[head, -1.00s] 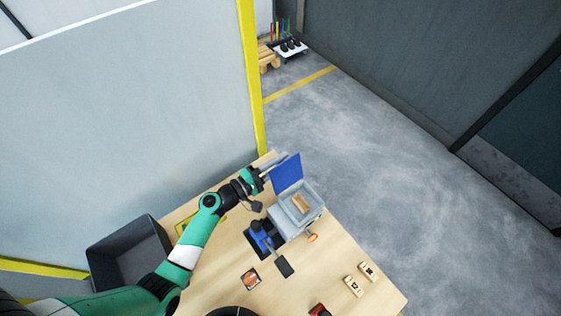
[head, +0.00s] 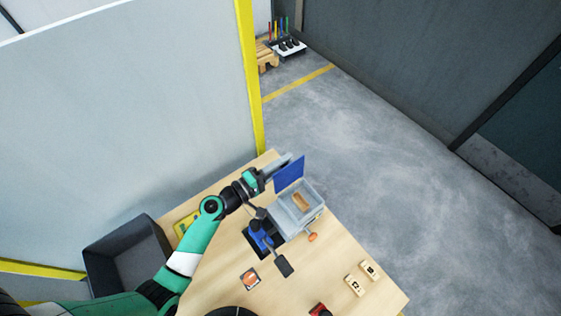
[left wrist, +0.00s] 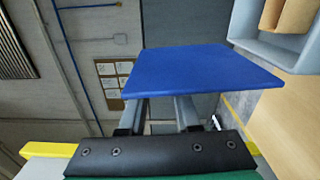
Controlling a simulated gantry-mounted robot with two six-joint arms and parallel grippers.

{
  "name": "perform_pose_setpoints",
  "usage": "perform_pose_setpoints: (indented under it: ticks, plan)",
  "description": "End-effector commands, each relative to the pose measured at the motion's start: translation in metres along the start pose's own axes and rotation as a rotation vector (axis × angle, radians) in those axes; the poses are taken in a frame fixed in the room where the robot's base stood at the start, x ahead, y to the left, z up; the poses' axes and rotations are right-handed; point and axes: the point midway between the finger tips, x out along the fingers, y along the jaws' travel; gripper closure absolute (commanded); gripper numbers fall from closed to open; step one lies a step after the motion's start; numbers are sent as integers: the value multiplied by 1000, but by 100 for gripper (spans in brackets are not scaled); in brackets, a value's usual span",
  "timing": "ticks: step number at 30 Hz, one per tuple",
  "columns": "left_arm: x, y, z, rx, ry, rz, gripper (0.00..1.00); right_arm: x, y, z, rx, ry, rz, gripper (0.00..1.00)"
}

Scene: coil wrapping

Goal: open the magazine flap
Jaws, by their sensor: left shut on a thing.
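The magazine is a grey open-topped box (head: 283,218) on the table, with a tan piece (head: 301,201) inside. Its blue flap (head: 289,174) stands raised along the far-left rim, leaving the top uncovered. My left gripper (head: 283,165) is at the flap's far-left side, shut on the flap. In the left wrist view the blue flap (left wrist: 200,70) lies across the ends of the fingers, which hides the fingertips. The magazine's rim and tan piece (left wrist: 292,14) show at that view's top right. My right gripper is not in view.
A blue and black device (head: 262,238) stands beside the magazine on the wooden table (head: 215,268). A dark grey bin (head: 125,255) is at the left. Small pale blocks (head: 355,285) lie front right. A light panel with a yellow post (head: 250,80) stands behind my arm.

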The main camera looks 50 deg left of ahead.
Motion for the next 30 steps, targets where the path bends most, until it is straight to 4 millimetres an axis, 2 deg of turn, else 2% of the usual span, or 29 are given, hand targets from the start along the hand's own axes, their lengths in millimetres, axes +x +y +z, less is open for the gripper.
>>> perform_pose_setpoints:
  ticks: [7, 8, 12, 23, 26, 30]
  plan:
    - [0, 0, 0, 7, 1, -1, 100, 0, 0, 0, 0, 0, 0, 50]
    - [0, 0, 0, 6, 1, -1, 65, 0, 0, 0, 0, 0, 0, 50]
    - [0, 0, 0, 6, 1, -1, 40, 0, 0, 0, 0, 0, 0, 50]
    - [-5, -1, 0, 4, 1, -2, 40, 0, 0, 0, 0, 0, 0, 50]
    - [-18, -1, 0, 3, 3, -3, 40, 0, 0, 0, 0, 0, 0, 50]
    - [-50, -2, -1, 3, 6, -3, 40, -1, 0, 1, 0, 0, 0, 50]
